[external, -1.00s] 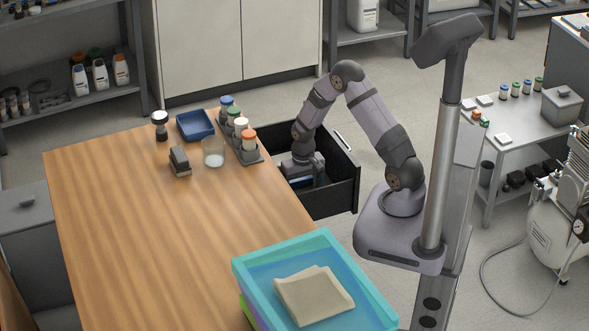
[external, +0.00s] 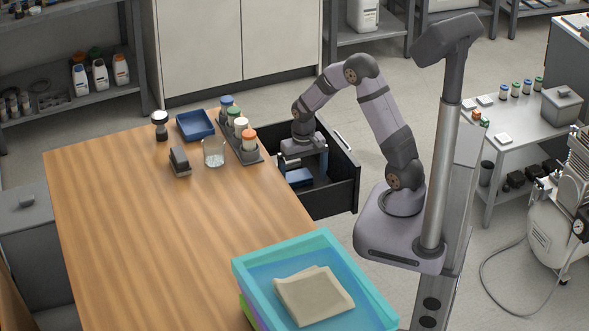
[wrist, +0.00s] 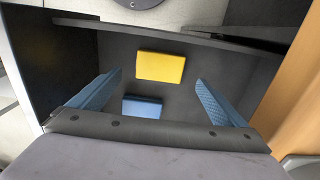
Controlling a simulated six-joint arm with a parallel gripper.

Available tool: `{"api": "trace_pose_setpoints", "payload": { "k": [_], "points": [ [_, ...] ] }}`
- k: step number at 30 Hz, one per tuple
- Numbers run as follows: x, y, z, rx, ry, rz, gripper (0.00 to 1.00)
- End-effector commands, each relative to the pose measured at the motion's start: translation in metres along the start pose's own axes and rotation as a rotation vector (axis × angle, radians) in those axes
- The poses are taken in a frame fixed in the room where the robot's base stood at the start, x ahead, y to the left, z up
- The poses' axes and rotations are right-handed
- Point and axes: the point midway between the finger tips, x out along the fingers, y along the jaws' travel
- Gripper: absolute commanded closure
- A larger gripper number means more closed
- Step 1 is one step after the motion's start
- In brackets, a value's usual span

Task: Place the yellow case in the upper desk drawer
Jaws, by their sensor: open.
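The yellow case (wrist: 160,67) lies flat on the floor of the open dark drawer (external: 338,196) in the wrist view. In the external view the case is hidden. A blue case (wrist: 142,107) lies beside it in the same drawer, nearer my gripper in the wrist view, with a gap between them; it also shows in the external view (external: 298,177). My gripper (external: 303,170) is over the drawer, its blue fingers spread wide and empty. In the wrist view my gripper (wrist: 158,80) has one finger on each side of the cases, touching neither.
The wooden desk (external: 150,240) borders the drawer on the left. A rack of capped bottles (external: 240,137) stands at the desk edge next to it, with a glass beaker (external: 213,153) nearby. A teal bin (external: 255,285) with a folded cloth stands at the front. The desk's middle is clear.

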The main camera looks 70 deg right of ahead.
Motion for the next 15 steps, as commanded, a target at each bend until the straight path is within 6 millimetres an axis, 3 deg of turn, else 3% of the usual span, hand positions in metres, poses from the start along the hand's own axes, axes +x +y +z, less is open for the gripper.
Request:
{"api": "trace_pose_setpoints", "payload": {
  "k": [6, 15],
  "points": [
    [-0.033, 0.000, -0.001, 0.000, 0.003, -0.001, 0.04],
    [-0.047, 0.000, 0.000, 0.000, -0.001, 0.000, 0.04]
  ]
}}
